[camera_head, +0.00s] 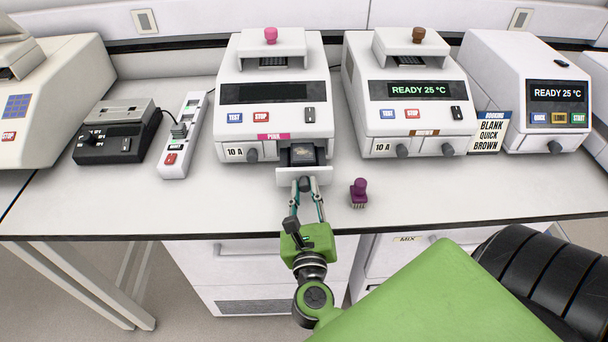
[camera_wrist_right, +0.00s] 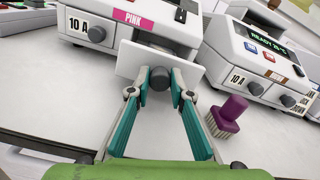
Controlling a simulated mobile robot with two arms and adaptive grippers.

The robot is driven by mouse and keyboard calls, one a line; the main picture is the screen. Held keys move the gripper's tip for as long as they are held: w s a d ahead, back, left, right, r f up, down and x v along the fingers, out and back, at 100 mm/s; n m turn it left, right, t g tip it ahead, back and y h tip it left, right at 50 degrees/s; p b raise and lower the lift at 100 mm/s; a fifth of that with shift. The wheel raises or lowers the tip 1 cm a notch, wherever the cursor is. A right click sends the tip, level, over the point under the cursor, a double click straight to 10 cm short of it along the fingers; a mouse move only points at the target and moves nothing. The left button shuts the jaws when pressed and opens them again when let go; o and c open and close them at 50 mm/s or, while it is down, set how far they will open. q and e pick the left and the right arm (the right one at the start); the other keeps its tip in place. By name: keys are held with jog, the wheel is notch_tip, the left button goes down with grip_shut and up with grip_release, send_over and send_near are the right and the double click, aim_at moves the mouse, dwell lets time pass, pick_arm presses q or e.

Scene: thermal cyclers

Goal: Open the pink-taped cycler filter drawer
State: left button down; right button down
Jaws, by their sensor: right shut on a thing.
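The pink-taped cycler (camera_head: 272,95) stands on the bench with a dark, blank display and a pink label reading PINK. Its filter drawer (camera_head: 289,175) is pulled out at the front right, and a dark filter (camera_head: 302,155) shows inside. My right gripper (camera_head: 306,187) is shut on the round dark knob of the drawer. In the right wrist view the two teal fingers (camera_wrist_right: 160,88) hold the knob (camera_wrist_right: 159,78) from both sides, with the white drawer front (camera_wrist_right: 128,62) behind it. My left gripper is not in view.
A purple knobbed brush-like piece (camera_head: 359,193) stands on the bench just right of the drawer. The brown-taped cycler (camera_head: 410,100) reads READY 25 °C. A power strip (camera_head: 184,135) and a black device (camera_head: 115,132) lie left. Bare bench (camera_head: 230,205) lies left of the gripper.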

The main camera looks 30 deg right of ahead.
jog(key=shift+s+a+f, duration=0.2)
jog(key=shift+s+a, duration=0.05)
jog(key=shift+s, duration=0.1)
jog(key=shift+s+a+r, duration=0.1)
jog(key=shift+s+r, duration=0.05)
jog(key=shift+s, duration=0.05)
jog(key=c, duration=1.8)
grip_release()
jog(key=shift+w, duration=0.1)
jog(key=v, duration=1.2)
